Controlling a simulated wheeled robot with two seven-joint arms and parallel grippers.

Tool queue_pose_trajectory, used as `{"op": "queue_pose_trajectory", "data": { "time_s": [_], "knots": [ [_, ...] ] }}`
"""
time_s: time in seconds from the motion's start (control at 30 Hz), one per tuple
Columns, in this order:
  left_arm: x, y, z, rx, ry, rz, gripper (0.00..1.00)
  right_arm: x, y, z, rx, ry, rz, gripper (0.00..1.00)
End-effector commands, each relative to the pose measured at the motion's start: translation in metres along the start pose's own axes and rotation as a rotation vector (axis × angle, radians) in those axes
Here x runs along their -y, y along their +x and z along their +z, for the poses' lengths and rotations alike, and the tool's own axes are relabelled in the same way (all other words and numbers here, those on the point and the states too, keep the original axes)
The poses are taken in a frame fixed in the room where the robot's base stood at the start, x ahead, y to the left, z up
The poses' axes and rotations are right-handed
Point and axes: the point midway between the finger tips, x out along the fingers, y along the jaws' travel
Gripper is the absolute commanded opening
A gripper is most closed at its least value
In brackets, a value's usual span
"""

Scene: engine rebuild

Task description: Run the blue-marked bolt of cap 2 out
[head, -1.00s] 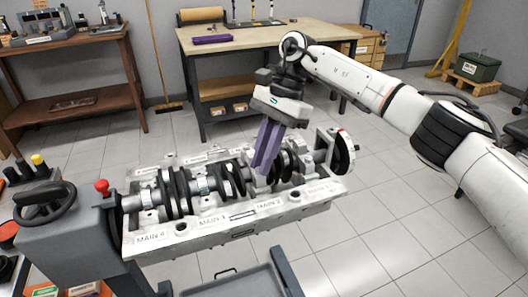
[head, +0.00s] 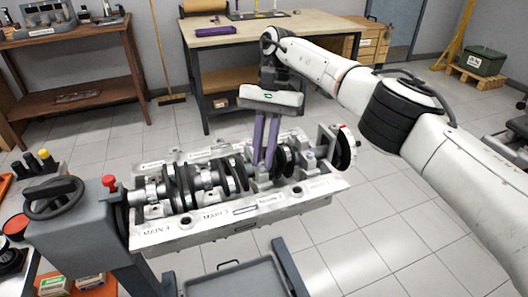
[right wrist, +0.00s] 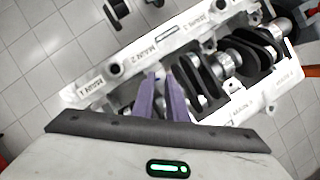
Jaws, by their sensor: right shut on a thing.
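The grey engine block (head: 215,232) lies on its stand with the crankshaft (head: 205,180) across its top. Labels MAIN 4, MAIN 3 and MAIN 2 show on its near side. My right gripper (head: 264,165) reaches down with its purple fingers at the main cap (head: 268,180) near the MAIN 2 label. The fingers are shut on what appears to be the bolt of cap 2. The bolt and its blue mark are hidden by the fingers. In the right wrist view the fingertips (right wrist: 164,76) meet the block beside the crankshaft. My left gripper is out of view.
A round flanged wheel (head: 345,148) stands at the crankshaft's right end. A grey stand head with a black handwheel (head: 50,199) and a red knob (head: 109,182) is at the left. A grey tray (head: 240,280) sits below the block. A workbench (head: 225,42) stands behind.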

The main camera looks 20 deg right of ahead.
Motion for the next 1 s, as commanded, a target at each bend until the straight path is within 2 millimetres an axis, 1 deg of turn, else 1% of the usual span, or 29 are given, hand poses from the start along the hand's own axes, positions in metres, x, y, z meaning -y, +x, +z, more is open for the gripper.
{"op": "queue_pose_trajectory", "data": {
  "time_s": [0.03,0.3,0.33,0.43,0.77,0.87,1.0],
  "knots": [
    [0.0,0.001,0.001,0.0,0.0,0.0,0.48,0.0,0.005,-0.002,-0.001,0.002,0.004,0.0],
    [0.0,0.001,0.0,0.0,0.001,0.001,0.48,0.0,0.005,-0.002,-0.001,0.002,0.003,0.0],
    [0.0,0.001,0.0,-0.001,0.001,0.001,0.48,0.0,0.005,-0.002,-0.001,0.003,0.003,0.14],
    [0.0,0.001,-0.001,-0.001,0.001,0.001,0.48,0.0,0.004,-0.002,-0.001,0.003,0.002,0.31],
    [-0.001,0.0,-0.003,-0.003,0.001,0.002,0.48,0.0,0.0,-0.002,-0.003,0.004,-0.003,0.32],
    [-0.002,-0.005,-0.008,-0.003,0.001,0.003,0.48,-0.004,-0.01,-0.001,-0.004,0.009,-0.005,0.32],
    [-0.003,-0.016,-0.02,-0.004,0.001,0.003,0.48,-0.016,-0.033,0.0,-0.003,0.023,-0.011,0.32]
  ]
}}
